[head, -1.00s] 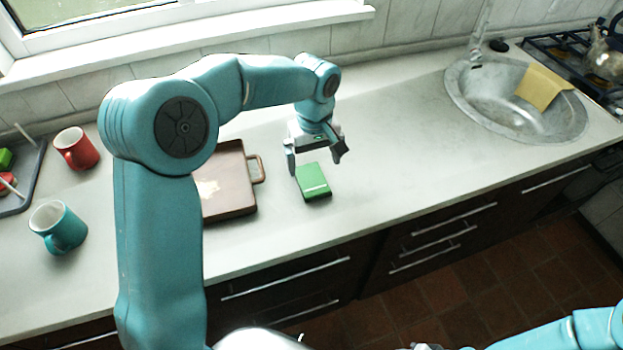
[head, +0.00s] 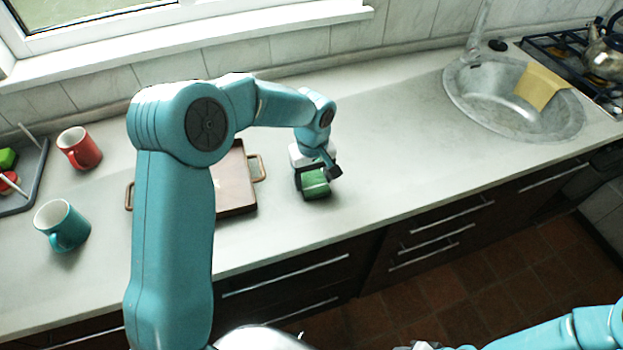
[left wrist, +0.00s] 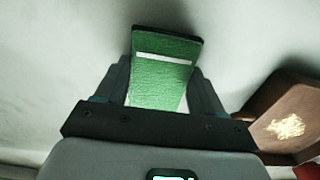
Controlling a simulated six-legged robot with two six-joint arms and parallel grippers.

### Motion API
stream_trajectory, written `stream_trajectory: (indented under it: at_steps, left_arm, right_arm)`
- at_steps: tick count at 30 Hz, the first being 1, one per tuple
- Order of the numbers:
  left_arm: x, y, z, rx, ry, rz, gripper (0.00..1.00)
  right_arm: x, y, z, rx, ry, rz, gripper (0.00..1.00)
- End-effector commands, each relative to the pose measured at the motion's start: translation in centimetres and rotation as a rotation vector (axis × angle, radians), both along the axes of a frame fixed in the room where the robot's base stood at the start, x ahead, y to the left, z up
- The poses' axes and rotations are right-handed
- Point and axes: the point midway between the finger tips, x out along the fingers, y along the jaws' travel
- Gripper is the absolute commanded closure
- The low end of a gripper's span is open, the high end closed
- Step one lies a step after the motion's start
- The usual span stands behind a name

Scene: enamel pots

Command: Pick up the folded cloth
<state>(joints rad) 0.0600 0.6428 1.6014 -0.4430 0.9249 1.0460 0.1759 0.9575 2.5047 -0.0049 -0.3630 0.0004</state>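The folded cloth (head: 315,184) is green with a white stripe and rests on the counter right of a brown case. My left gripper (head: 317,180) is down at it, one finger on each side. In the left wrist view the cloth (left wrist: 162,80) fills the space between the fingers of the gripper (left wrist: 160,88). Its edges meet both fingers, and it looks slightly narrowed and curved there, so the gripper looks shut on it. No clear lift off the counter shows. My right gripper (head: 426,346) is barely in view at the bottom edge, its fingers unclear.
The brown case (head: 236,185) with handles lies close left of the cloth; it also shows in the left wrist view (left wrist: 285,115). A teal mug (head: 62,226), a red mug (head: 80,149) and a grey rack (head: 34,178) stand left. A sink (head: 480,100) with a yellow cloth (head: 540,87) is right.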

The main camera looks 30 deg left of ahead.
Motion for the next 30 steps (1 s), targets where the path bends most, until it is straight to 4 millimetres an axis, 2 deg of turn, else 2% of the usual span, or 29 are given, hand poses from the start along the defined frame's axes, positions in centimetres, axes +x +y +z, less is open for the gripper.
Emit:
stream_trajectory:
  at_steps: [9,14,17,20,27,30]
  left_arm:
    - [0.0,0.0,0.1,0.001,-0.001,0.000,0.62]
    - [0.1,0.0,1.3,0.001,-0.003,-0.001,0.62]
    - [0.1,0.0,3.0,0.000,-0.005,0.000,0.62]
    - [0.1,0.0,5.5,0.001,-0.008,0.000,0.62]
    - [0.1,0.0,13.2,0.000,-0.006,0.000,0.62]
    - [0.1,0.0,15.8,-0.001,-0.006,0.000,0.62]
  right_arm:
    - [0.0,0.0,0.0,0.000,0.000,0.000,0.57]
    - [0.0,0.0,-0.1,0.000,0.000,0.000,0.57]
    - [0.0,0.0,-0.2,0.000,0.000,0.000,0.57]
    - [0.0,0.0,-0.3,0.000,0.000,0.000,0.57]
    - [0.0,0.0,-0.1,0.000,0.000,0.000,0.57]
    - [0.0,0.0,0.1,0.000,0.000,0.000,0.57]
